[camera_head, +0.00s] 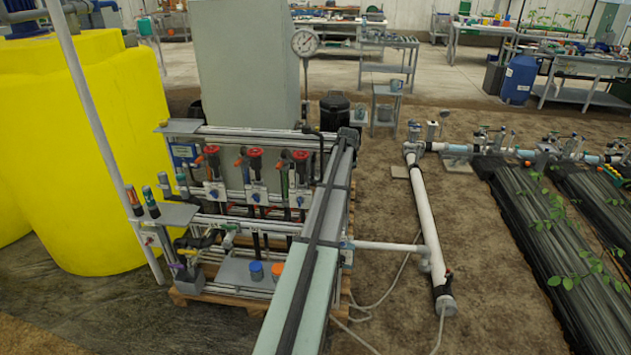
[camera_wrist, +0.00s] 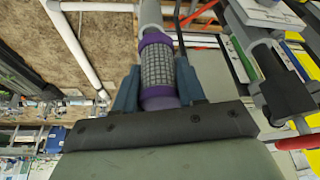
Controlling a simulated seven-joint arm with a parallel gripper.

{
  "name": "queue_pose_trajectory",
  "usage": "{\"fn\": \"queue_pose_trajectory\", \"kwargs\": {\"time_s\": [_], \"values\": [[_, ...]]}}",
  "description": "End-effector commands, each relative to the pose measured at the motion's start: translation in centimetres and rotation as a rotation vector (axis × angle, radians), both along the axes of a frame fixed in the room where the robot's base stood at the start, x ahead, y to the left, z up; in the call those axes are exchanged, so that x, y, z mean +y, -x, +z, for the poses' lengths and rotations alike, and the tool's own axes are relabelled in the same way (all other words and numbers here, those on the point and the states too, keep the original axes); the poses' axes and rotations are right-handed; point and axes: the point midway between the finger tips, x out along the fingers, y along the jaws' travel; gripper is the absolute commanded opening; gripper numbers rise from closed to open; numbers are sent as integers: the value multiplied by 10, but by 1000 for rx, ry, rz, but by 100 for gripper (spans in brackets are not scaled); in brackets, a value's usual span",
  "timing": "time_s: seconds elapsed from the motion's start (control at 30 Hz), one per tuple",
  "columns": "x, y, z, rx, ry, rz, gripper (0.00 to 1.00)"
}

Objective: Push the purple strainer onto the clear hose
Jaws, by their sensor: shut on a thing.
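The purple strainer (camera_wrist: 157,68) is in the wrist view, with a grey mesh body between two purple ends. My gripper (camera_wrist: 156,88) is shut on it, with one blue-grey finger on each side. A pale grey tube (camera_wrist: 150,13), likely the clear hose, runs in line with the strainer's far end and meets its purple collar in the picture. I cannot tell whether they touch or how far one is over the other. I cannot make out my gripper or the held strainer in the head view.
The skid with red-handled valves (camera_head: 255,163) stands on a wooden pallet (camera_head: 225,300). A yellow tank (camera_head: 95,150) is on its left. A white pipe (camera_head: 425,215) runs along the soil on its right. In the wrist view a dark cylindrical fitting (camera_wrist: 280,90) is close on the right.

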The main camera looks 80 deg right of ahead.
Motion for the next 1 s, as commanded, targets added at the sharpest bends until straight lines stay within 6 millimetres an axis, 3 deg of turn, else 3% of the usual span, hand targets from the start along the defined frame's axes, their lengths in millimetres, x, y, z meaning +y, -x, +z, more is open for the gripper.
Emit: {"fn": "queue_pose_trajectory", "kwargs": {"time_s": [0.03,0.13,0.5,1.0], "values": [[-15,6,1,-2,-2,46,10],[-25,7,1,-2,-1,154,10],[-30,-1,3,-5,5,470,10],[-29,-2,-12,-5,6,512,10]]}}
